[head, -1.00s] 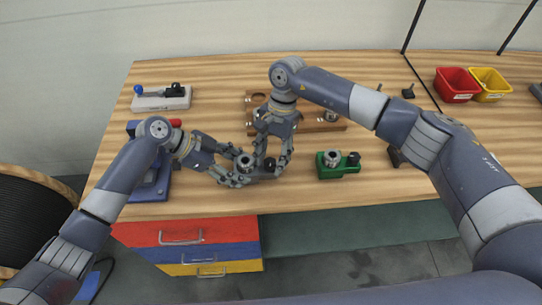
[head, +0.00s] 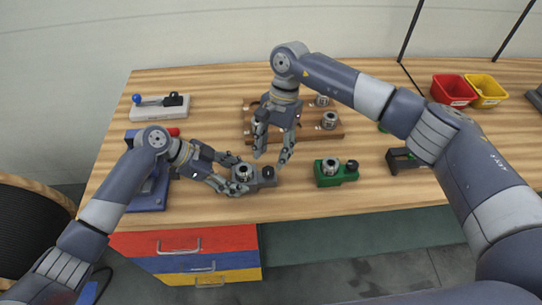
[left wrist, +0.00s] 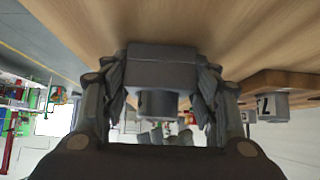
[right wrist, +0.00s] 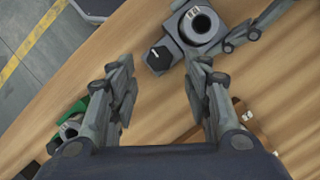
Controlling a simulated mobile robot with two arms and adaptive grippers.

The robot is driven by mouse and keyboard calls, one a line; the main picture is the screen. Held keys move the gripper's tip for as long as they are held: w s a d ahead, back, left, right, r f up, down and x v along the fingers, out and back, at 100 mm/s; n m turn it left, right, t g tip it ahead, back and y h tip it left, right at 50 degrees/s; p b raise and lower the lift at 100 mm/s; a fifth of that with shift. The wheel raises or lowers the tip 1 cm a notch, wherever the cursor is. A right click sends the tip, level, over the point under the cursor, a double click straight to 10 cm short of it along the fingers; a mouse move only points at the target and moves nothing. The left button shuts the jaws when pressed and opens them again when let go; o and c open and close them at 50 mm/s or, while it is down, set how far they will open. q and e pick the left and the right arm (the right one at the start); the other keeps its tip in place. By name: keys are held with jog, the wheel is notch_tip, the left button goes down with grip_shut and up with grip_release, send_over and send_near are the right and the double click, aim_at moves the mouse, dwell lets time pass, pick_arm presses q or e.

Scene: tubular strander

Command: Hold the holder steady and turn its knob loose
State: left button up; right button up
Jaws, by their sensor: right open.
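The holder is a grey block (head: 266,183) near the table's front edge, with a metal ring (right wrist: 201,25) and a black knob (head: 268,170) on top. My left gripper (head: 237,186) has its fingers on both sides of the block; the left wrist view shows them against the grey body (left wrist: 160,68). My right gripper (head: 270,158) is open and empty above the knob, pointing down. In the right wrist view the knob (right wrist: 158,57) lies beyond the gap between its fingertips, not touched.
A green holder (head: 335,178) stands to the right, a dark one (head: 403,160) beyond it. Behind is a wooden rack (head: 325,132) with metal pieces. A grey fixture with a blue-knobbed lever (head: 160,108) is back left. Red (head: 455,88) and yellow (head: 487,90) bins are back right.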

pick_arm(q)
jog(key=o, duration=0.5)
jog(key=shift+c, duration=0.2)
jog(key=v, duration=0.7)
jog(key=shift+a+r, duration=0.2)
jog(key=shift+s+f, duration=0.1)
